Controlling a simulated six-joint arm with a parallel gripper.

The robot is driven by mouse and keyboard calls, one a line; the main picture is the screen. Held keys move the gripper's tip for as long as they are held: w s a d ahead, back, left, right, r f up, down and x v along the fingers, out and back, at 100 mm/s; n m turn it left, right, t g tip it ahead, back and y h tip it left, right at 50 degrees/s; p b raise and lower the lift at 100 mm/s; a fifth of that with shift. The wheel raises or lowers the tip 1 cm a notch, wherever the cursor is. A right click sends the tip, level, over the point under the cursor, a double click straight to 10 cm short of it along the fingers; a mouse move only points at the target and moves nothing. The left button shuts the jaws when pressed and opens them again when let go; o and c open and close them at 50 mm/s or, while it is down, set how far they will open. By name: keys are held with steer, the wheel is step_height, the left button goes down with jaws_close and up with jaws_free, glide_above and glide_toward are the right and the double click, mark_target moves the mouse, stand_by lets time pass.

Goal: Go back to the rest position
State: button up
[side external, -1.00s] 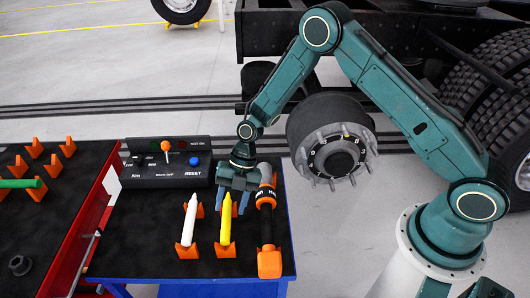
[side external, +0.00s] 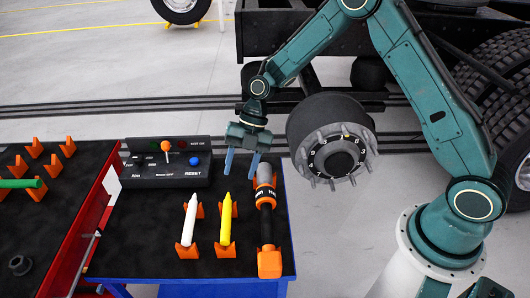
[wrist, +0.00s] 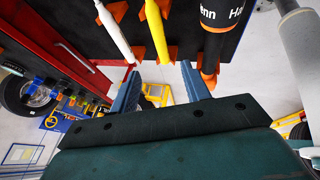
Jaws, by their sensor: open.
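My gripper (side external: 241,164) is open and empty in the side external view. It hangs above the far edge of the blue cart, between the control box and the wheel hub. In the wrist view its two blue fingers (wrist: 160,90) stand apart with nothing between them. A white marker (side external: 190,222) and a yellow marker (side external: 226,222) rest in orange holders on the cart. An orange and black power tool (side external: 266,220) lies to their right. They also show in the wrist view, beyond the fingertips: the white marker (wrist: 113,30), the yellow marker (wrist: 156,30) and the tool (wrist: 215,35).
A control box (side external: 165,163) with lever and buttons stands left of my gripper. The wheel hub (side external: 335,140) with studs is close on the right, below my arm. A red cart (side external: 75,225) adjoins at left.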

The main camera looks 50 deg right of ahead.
steer(key=s+d+r+m+t+h, duration=0.25)
steer(key=s+r+m, duration=0.3)
steer(key=r, duration=0.35)
steer(key=s+d+r+m+t+h, duration=0.1)
steer(key=s+d+r+m, duration=0.25)
steer(key=r+m, duration=0.5)
steer(key=s+d+r+m+t+h, duration=0.1)
steer(key=s+d+r+m, duration=0.1)
steer(key=s+m, duration=0.5)
steer(key=s+d+r+m+t+h, duration=0.1)
steer(key=s+r+m, duration=0.4)
steer(key=s, duration=0.7)
steer(key=shift+d+m+t, duration=0.55)
steer(key=shift+d+m, duration=0.35)
steer(key=shift+d, duration=0.3)
steer(key=shift+w, duration=0.1)
